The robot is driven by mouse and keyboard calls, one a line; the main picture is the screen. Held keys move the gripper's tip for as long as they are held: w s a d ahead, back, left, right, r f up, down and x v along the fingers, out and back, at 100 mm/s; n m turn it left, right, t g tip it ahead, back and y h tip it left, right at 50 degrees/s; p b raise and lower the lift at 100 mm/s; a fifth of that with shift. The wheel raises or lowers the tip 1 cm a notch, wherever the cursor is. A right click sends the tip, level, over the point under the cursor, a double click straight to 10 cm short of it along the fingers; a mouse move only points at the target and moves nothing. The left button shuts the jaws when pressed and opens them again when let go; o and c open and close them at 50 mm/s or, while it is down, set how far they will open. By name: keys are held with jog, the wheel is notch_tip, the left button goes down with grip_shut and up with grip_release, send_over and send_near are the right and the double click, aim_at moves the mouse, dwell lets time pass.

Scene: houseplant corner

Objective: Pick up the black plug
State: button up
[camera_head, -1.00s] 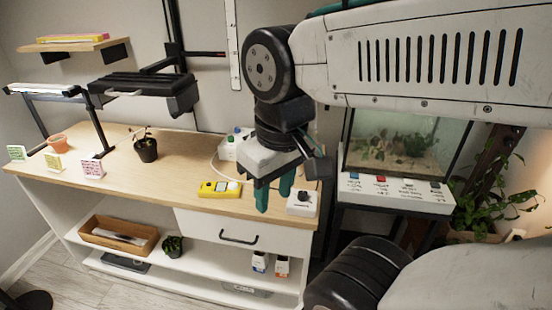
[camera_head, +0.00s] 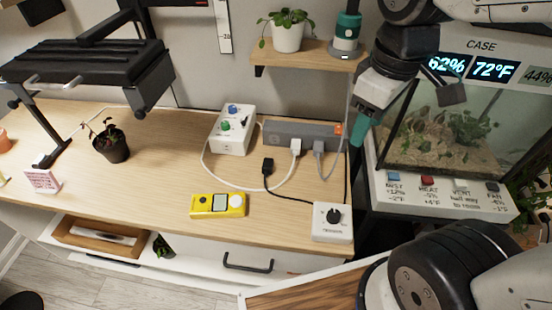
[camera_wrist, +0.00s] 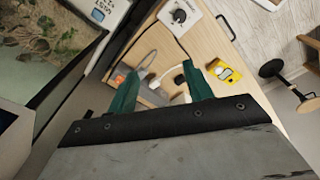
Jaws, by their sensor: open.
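The black plug (camera_head: 268,166) lies on the wooden tabletop (camera_head: 150,185) in front of the grey power strip (camera_head: 290,134), apart from it. Its black cord runs to a white box with a black dial (camera_head: 332,222) at the table's front right corner. A white plug and a grey plug sit in the strip. My gripper (camera_head: 361,125) is to the right of the plug, by the tank, with its teal fingers pointing down. In the wrist view my gripper (camera_wrist: 158,68) is open and empty; the black plug is small there, partly hidden by the right finger.
A yellow meter (camera_head: 218,205) lies left of the dial box, and a white box with coloured knobs (camera_head: 232,130) stands behind. A glass tank (camera_head: 440,135) is close on the right. A shelf (camera_head: 310,55) with a potted plant hangs above.

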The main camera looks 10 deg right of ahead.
jog(key=w+a+f+n, duration=0.4)
jog(key=w+n, duration=0.3)
jog(key=n, duration=0.1)
jog(key=n+g, duration=0.1)
jog(key=n, duration=1.6)
send_over(267, 166)
notch_tip(267, 166, down, 13)
jog(key=shift+s+f, duration=0.1)
jog(key=shift+s, duration=0.05)
notch_tip(267, 166, down, 7)
jog(key=shift+f, duration=0.1)
jog(key=shift+w+f, duration=0.2)
jog(key=shift+f, duration=0.1)
jog(key=shift+c, duration=0.3)
jog(key=c, duration=1)
